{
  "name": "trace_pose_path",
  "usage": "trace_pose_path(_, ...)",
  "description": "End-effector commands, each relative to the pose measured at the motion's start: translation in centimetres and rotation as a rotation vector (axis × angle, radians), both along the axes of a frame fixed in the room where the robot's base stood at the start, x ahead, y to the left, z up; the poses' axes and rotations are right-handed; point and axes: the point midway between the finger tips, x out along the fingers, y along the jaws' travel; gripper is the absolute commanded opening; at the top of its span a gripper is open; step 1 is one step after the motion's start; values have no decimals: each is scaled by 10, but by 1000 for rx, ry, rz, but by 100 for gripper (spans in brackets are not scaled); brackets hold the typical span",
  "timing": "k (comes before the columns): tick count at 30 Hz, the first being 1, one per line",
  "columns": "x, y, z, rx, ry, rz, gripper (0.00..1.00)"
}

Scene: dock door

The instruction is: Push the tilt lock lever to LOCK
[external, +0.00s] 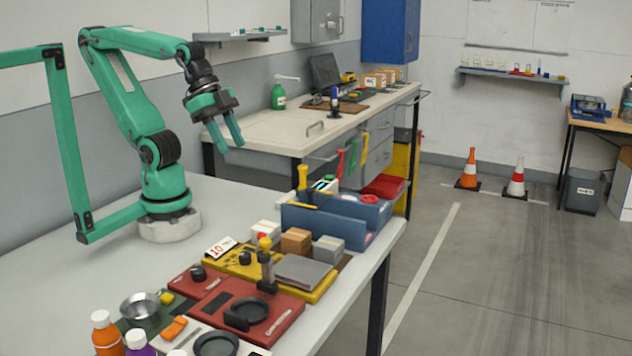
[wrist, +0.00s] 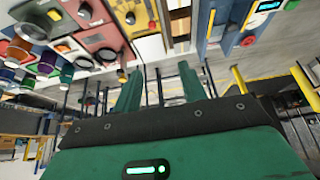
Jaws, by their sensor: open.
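My gripper (external: 225,145) is open and empty, high above the far side of the near table in the external view. Its two green fingers also show in the wrist view (wrist: 160,75), apart with nothing between them. A small upright post with a yellow knob (external: 265,243) stands between the yellow plate and the front red plate. The front red plate (external: 284,322) carries a round black dish and a black upright piece (external: 236,320). I cannot tell which part is the tilt lock lever, and no LOCK mark is readable. My gripper touches none of these.
A blue organizer (external: 320,228) with a yellow-handled tool stands at the table's right end. The table's left part is bare. A back workbench (external: 270,135) stands beyond my gripper.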

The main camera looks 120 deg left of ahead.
Motion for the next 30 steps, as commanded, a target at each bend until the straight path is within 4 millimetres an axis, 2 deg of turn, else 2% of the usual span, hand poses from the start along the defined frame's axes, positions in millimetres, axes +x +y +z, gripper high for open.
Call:
trace_pose_path(11, 11, -1, -2, -2, 72, -1, 40)
trace_pose_path(23, 46, -4, -17, -3, 302, -1, 40)
trace_pose_path(30, 69, -6, -34, 0, 448, -2, 40)
